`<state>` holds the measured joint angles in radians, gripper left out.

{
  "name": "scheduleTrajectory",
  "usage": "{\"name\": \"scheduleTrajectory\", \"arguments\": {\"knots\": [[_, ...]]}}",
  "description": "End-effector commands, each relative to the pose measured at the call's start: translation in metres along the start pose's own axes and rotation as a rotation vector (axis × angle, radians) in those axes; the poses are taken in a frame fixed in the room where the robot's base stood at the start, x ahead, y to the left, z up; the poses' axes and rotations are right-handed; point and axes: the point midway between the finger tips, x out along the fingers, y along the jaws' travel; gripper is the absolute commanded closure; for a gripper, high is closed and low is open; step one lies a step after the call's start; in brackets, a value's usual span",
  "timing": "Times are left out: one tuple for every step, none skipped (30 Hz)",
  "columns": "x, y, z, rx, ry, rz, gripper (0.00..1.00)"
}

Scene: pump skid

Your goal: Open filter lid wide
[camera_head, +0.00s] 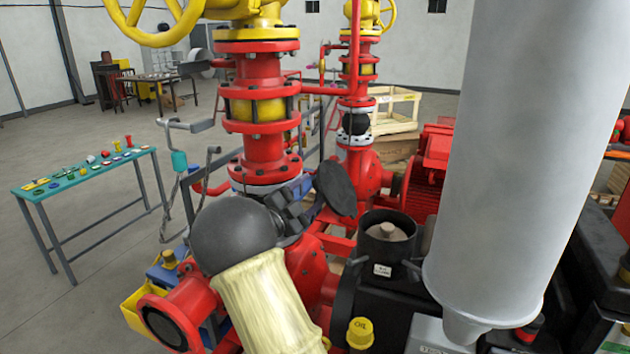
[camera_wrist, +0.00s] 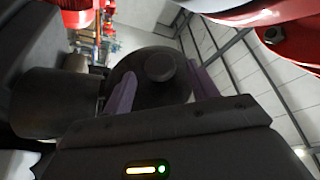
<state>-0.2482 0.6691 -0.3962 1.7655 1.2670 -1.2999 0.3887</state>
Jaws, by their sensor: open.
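The filter lid (camera_head: 336,188) is a dark round disc standing steeply tilted up, to the upper left of the black filter housing (camera_head: 388,240). The housing's top is uncovered and a pale element with a knob (camera_head: 390,230) shows inside. In the wrist view the lid (camera_wrist: 140,68) faces me with its round knob (camera_wrist: 160,65), and the housing (camera_wrist: 55,100) lies to its left. My gripper (camera_head: 308,198) is open just left of the lid. In the wrist view its two purple fingers stand apart at either side of the lid; I cannot tell whether they touch it.
Red pipework with a sight glass (camera_head: 258,108) rises behind my gripper, and a yellow handwheel (camera_head: 150,25) is above. A yellow oil cap (camera_head: 360,333) sits low in front of the housing. A large grey column (camera_head: 530,150) blocks the right. A green table (camera_head: 90,170) stands at left.

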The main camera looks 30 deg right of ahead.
Motion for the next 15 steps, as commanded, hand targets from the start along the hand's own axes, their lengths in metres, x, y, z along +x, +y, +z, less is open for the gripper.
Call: {"name": "scheduleTrajectory", "arguments": {"knots": [[0.009,-0.003,-0.002,-0.001,0.003,0.000,0.41],[0.013,-0.003,-0.002,-0.002,0.002,-0.001,0.41],[0.017,-0.002,-0.001,-0.002,0.001,0.000,0.41],[0.019,-0.002,-0.001,-0.002,0.001,0.000,0.41],[0.021,-0.002,-0.001,-0.001,0.001,0.000,0.41],[0.023,-0.001,-0.001,0.000,0.001,0.000,0.41],[0.024,-0.001,-0.001,0.000,0.001,0.000,0.41],[0.025,-0.001,0.000,0.001,0.000,-0.001,0.41],[0.025,-0.001,0.000,0.001,0.000,-0.001,0.41],[0.025,0.000,0.000,0.001,0.000,-0.001,0.41],[0.025,0.000,0.000,0.001,0.000,-0.001,0.41],[0.025,0.000,0.000,0.001,0.000,-0.001,0.41],[0.025,0.000,0.000,0.001,0.000,-0.001,0.41],[0.025,0.000,0.000,0.001,0.000,-0.001,0.41],[0.025,0.000,0.000,0.001,0.000,-0.001,0.41]]}}
